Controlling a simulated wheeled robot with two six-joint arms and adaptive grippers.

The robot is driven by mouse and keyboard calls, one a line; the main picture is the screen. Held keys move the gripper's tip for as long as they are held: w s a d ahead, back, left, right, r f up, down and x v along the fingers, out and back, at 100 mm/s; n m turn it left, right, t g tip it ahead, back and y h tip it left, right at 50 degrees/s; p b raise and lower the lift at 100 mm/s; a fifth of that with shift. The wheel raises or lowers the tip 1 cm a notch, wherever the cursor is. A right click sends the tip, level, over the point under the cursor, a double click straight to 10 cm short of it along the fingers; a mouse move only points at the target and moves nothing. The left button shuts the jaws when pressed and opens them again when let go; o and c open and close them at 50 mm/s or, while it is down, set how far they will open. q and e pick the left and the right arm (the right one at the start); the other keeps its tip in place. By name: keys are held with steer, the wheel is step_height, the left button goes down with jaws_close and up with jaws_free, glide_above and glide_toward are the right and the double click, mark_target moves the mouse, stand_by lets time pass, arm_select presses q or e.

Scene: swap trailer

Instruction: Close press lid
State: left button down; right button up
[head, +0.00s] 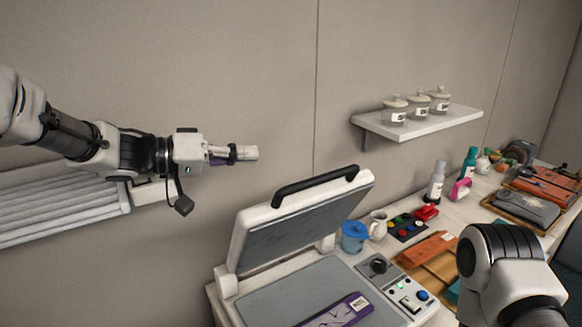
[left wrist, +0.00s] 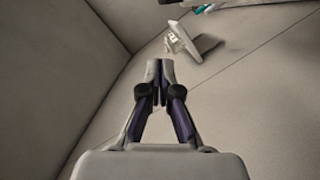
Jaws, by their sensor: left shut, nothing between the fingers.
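The press lid (head: 335,207) stands open, tilted up from its hinge side, with a black handle (head: 316,186) along its top edge. The press's grey lower plate (head: 285,292) lies below it. A purple item with a white label (head: 345,312) lies on that plate. My left gripper (head: 245,153) is shut and empty, in the air to the left of the handle and higher in the picture. Its closed fingers also show in the left wrist view (left wrist: 160,75). My right arm shows at lower right in the head view, but its gripper fingers are not visible.
A control panel (head: 402,294) with a black knob and buttons is at the press's right. A blue cup (head: 354,236), bottles and folded cloths crowd the counter beyond. A wall shelf (head: 420,124) holds jars. A ridged white radiator (head: 60,205) is at left.

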arm_select(q)
steer(key=p, duration=0.3)
glide_above(296, 196)
steer(key=w+a, duration=0.2)
steer(key=w, duration=0.1)
steer(key=f, duration=0.2)
steer(key=s+d, duration=0.1)
steer(key=s+f, duration=0.1)
steer(key=shift+s+d+f, duration=0.15)
steer(key=shift+s+d, duration=0.15)
steer(key=shift+d, duration=0.05)
steer(key=shift+s+d+f, duration=0.1)
steer(key=shift+s+f, duration=0.2)
steer(key=shift+s, duration=0.1)
steer(key=shift+w+f, duration=0.1)
steer(key=shift+w, duration=0.05)
steer(key=shift+f, duration=0.1)
